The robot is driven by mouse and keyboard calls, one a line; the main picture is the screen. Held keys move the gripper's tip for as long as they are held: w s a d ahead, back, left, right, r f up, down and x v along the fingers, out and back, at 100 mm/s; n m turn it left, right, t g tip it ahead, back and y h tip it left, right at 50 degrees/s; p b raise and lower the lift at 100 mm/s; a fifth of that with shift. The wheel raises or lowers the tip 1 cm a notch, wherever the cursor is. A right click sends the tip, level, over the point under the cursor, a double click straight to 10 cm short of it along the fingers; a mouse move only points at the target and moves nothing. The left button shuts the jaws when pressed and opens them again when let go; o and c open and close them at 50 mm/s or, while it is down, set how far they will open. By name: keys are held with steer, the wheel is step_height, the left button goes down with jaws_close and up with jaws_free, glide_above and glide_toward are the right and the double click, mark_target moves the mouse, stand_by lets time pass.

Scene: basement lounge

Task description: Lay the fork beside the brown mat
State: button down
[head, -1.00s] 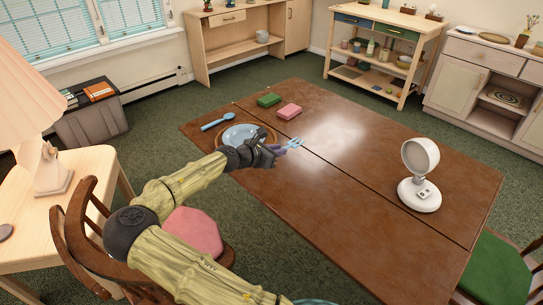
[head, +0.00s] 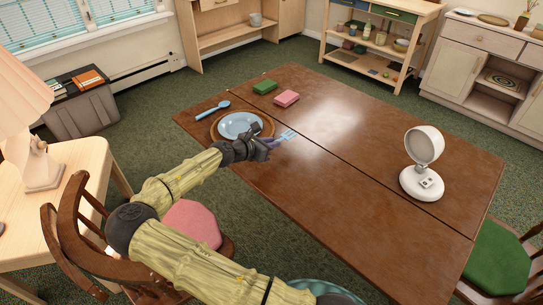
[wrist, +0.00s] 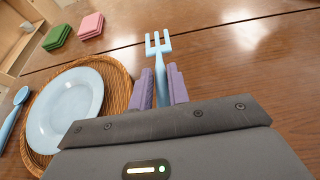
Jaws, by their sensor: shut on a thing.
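My gripper (head: 268,146) is shut on the light blue fork (head: 287,136), just right of the brown mat on the near left part of the table. In the wrist view the fork (wrist: 159,62) stands between the purple finger pads (wrist: 162,90), its tines pointing away. The round woven brown mat (head: 269,125) carries a light blue plate (head: 240,125); the mat (wrist: 122,85) also shows left of the gripper in the wrist view. I cannot tell whether the fork touches the table.
A blue spoon (head: 212,108) lies left of the mat. Green coasters (head: 265,87) and pink coasters (head: 286,98) lie beyond it. A white lamp (head: 424,163) stands at the table's right. The table (head: 330,190) is clear between. A chair with a pink cushion (head: 192,222) stands near my arm.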

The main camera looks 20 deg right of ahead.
mark_target(271, 160)
steer(key=shift+f, duration=0.8)
steer(key=shift+f, duration=1.9)
steer(key=c, duration=1.3)
jaws_free()
steer(key=shift+c, duration=0.2)
steer(key=v, duration=1.2)
steer(key=shift+s, duration=0.1)
